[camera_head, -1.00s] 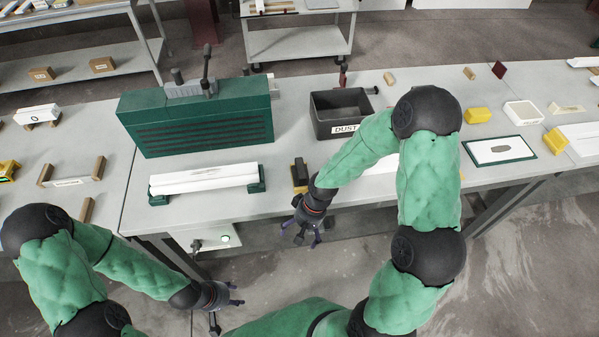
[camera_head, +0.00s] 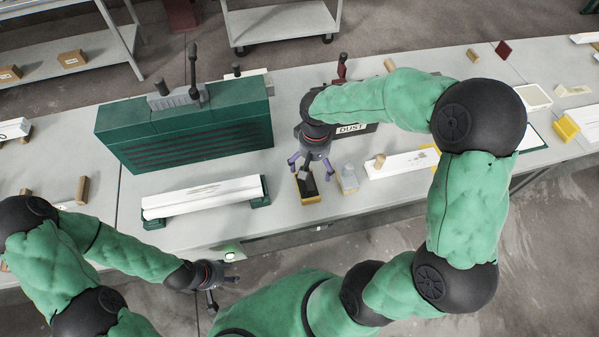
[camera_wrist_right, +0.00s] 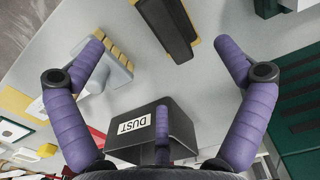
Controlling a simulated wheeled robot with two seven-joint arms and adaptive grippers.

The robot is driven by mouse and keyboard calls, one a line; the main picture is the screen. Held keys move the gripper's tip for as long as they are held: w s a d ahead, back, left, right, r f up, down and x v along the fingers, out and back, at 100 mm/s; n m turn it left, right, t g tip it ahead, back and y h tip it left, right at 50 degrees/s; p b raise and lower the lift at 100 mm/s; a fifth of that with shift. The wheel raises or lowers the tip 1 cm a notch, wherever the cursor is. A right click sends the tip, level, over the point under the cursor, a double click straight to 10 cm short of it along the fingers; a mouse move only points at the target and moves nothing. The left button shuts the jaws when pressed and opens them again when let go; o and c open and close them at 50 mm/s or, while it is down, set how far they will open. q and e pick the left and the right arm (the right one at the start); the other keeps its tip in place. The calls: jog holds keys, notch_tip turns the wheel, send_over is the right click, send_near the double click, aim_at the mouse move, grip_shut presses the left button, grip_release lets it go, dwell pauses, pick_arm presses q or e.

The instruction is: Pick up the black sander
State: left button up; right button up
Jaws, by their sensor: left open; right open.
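In the right wrist view the sander (camera_wrist_right: 166,28) lies at the top centre, just beyond and between the spread fingertips. My right gripper (camera_head: 308,166) is open and empty above the sander, with its purple fingers pointing down. In the right wrist view the right gripper (camera_wrist_right: 160,44) shows both fingers apart with nothing between the tips. My left gripper (camera_head: 222,283) is open and empty in front of the table, away from the sander.
A pale brush-like block (camera_head: 348,179) stands just right of the sander. A DUST bin (camera_wrist_right: 158,130) is behind, partly covered by my right arm. A white board on green supports (camera_head: 203,198) and a green slotted box (camera_head: 188,130) stand to the left.

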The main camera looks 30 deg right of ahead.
aim_at(311, 183)
jog(key=f+b, duration=0.1)
jog(key=f, duration=0.3)
jog(key=shift+s+f, duration=0.2)
jog(key=shift+w+a+f+b, duration=0.1)
jog(key=shift+f+b, duration=0.25)
jog(key=shift+f, duration=1.2)
jog(key=shift+w+f+b, duration=0.1)
jog(key=shift+f+b, duration=0.2)
jog(key=shift+f, duration=1.25)
jog(key=c, duration=1.2)
